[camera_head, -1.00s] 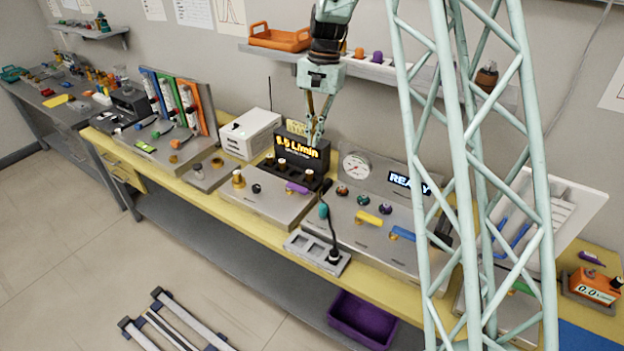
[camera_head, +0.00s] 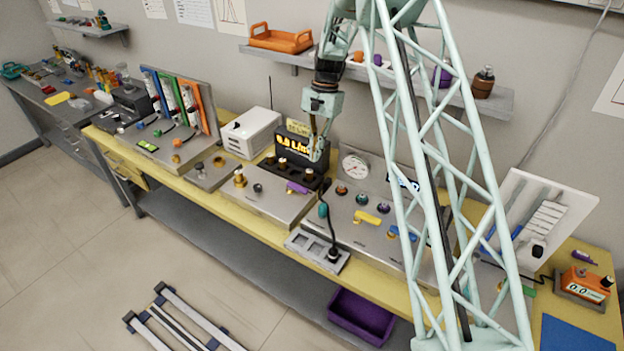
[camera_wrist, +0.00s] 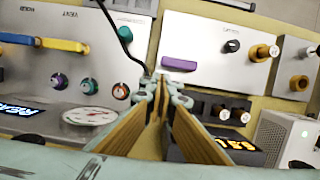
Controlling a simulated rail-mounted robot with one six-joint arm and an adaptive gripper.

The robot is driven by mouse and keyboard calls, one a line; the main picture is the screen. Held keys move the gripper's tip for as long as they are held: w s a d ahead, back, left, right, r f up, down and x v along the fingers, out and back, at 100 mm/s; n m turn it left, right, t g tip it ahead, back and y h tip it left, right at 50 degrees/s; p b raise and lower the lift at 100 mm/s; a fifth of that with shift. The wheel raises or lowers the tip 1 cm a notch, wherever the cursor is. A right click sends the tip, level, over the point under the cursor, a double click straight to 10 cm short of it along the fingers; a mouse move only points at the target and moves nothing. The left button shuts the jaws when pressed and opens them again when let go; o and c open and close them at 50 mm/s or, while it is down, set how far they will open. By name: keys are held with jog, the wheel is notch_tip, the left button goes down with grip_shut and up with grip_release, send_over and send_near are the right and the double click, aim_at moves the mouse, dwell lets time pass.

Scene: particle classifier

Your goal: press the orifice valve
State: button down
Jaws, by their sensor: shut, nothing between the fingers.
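I cannot tell which part is the orifice valve; the small labels are unreadable. In the head view, the middle steel panel (camera_head: 265,205) carries a gold valve (camera_head: 240,178), a black knob (camera_head: 258,188) and a purple lever (camera_head: 297,188). My gripper (camera_head: 316,156) is shut and empty, beside the black display box in the picture. In the wrist view, its fingertips (camera_wrist: 161,80) appear just below the purple lever (camera_wrist: 190,64); contact is unclear.
The black display box (camera_head: 283,168) and the gauge (camera_head: 354,166) stand near my gripper. A black cable (camera_head: 331,225) runs to a grey socket block (camera_head: 318,252) at the front. A wall shelf (camera_head: 400,82) is above. The floor at lower left has a metal frame.

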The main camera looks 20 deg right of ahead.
aim_at(298, 189)
jog(key=shift+w+d+f, duration=0.1)
jog(key=shift+w+f, duration=0.1)
jog(key=shift+f, duration=0.35)
jog(key=shift+w+d+f, duration=0.1)
jog(key=shift+w+f, duration=0.05)
jog(key=shift+f, duration=0.4)
jog(key=shift+f, duration=0.15)
jog(key=shift+p+x, duration=0.7)
jog(key=shift+x, duration=4.15)
jog(key=shift+s, duration=0.15)
